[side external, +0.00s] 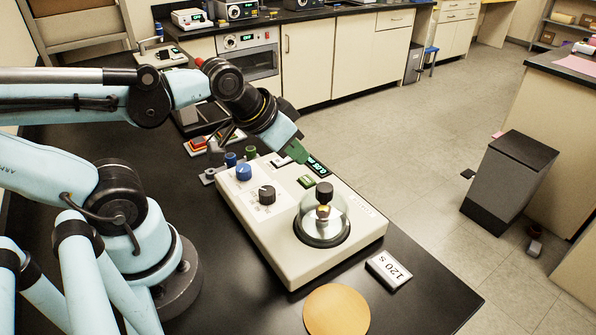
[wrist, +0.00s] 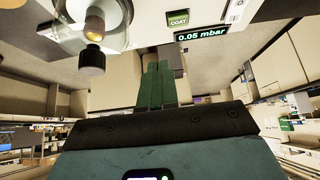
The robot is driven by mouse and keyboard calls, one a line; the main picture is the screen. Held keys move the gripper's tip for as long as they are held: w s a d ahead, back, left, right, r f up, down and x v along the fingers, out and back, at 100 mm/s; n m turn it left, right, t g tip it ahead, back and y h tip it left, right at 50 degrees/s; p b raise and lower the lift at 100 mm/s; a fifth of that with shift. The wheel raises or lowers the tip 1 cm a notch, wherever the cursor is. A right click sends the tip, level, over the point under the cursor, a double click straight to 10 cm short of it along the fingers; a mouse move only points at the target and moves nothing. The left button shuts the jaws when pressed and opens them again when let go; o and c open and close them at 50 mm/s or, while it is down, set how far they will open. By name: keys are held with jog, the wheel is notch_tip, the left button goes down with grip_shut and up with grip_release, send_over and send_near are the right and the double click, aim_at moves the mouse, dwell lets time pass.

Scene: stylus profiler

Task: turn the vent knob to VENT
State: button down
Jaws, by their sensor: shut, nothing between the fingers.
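A cream machine (side external: 345,258) stands on the black bench. On its left top are a blue knob (side external: 243,172) and a black knob (side external: 267,194) with small marks around it; the print is too small to tell which is the vent knob. My gripper (side external: 299,153) has green fingers and is shut and empty, above the machine's back edge by the display (side external: 317,166). In the wrist view my fingers (wrist: 157,66) point toward the machine, touching neither knob. That view shows the display (wrist: 201,34) reading 0.05 mbar and a green COAT button (wrist: 178,18). Both knobs are outside it.
A clear dome (side external: 322,222) with a black top knob stands on the machine's right part. A "120 S" card (side external: 389,270) and an orange disc (side external: 337,310) lie on the bench in front. Blue (side external: 231,159) and green (side external: 251,153) cylinders stand behind the machine.

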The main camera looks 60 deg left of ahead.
jog(key=c, duration=1.7)
grip_release()
jog(key=shift+o, duration=1.3)
jog(key=shift+a+n, duration=0.4)
jog(key=o, duration=0.7)
jog(key=a+n+g, duration=0.1)
jog(key=a+n, duration=0.1)
jog(key=s+a+r+n+g, duration=0.1)
jog(key=a+n, duration=0.1)
jog(key=n, duration=0.1)
jog(key=a+n+g+y, duration=0.1)
jog(key=a+n, duration=0.1)
jog(key=shift+s+a+r+g, duration=0.1)
jog(key=shift+s+r+g, duration=0.1)
jog(key=shift+s+g, duration=0.1)
notch_tip(320, 180, up, 2)
jog(key=n+g+h, duration=0.1)
jog(key=n+g, duration=0.3)
jog(key=n, duration=0.5)
send_over(243, 168)
jog(key=shift+a+f, duration=0.1)
jog(key=shift+f, duration=5.85)
jog(key=shift+c, duration=0.4)
jog(key=c, duration=1)
